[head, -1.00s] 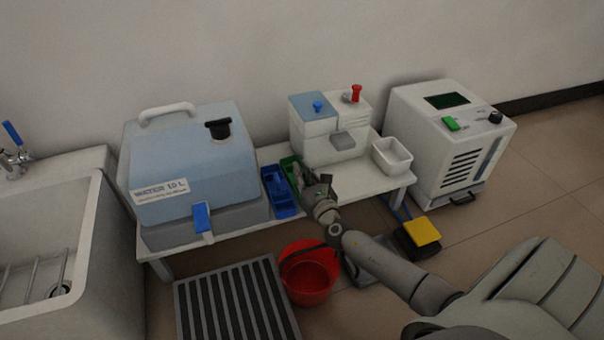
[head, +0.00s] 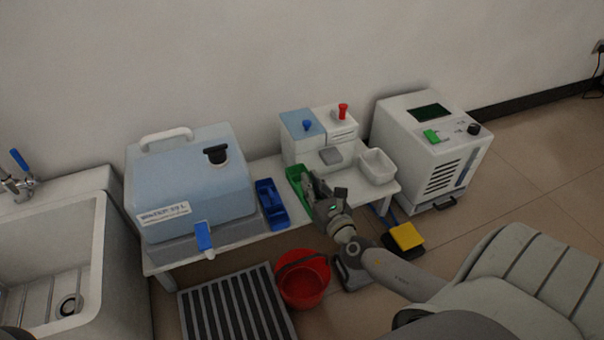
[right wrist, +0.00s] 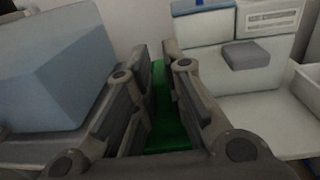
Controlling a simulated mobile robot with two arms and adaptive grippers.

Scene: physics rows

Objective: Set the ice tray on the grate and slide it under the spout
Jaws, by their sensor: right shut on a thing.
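A green tray (head: 295,174) is at the table, to the right of a blue tray (head: 272,207) with compartments. My right gripper (head: 318,193) is shut on the green tray. In the right wrist view a green strip of it (right wrist: 158,105) shows between the fingers; the gripper hides much of the rest. I cannot tell whether it touches the table. The water tank (head: 190,180) on the left of the table has a blue tap with a spout (head: 204,238) at its front. A dark slatted grate (head: 238,308) lies on the floor below. My left gripper is out of view.
A red bucket (head: 303,283) stands on the floor beside the grate. A white machine (head: 322,145) and a white bin (head: 377,166) are on the table's right part. A yellow pedal (head: 406,237) is on the floor. A sink (head: 60,245) is at left.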

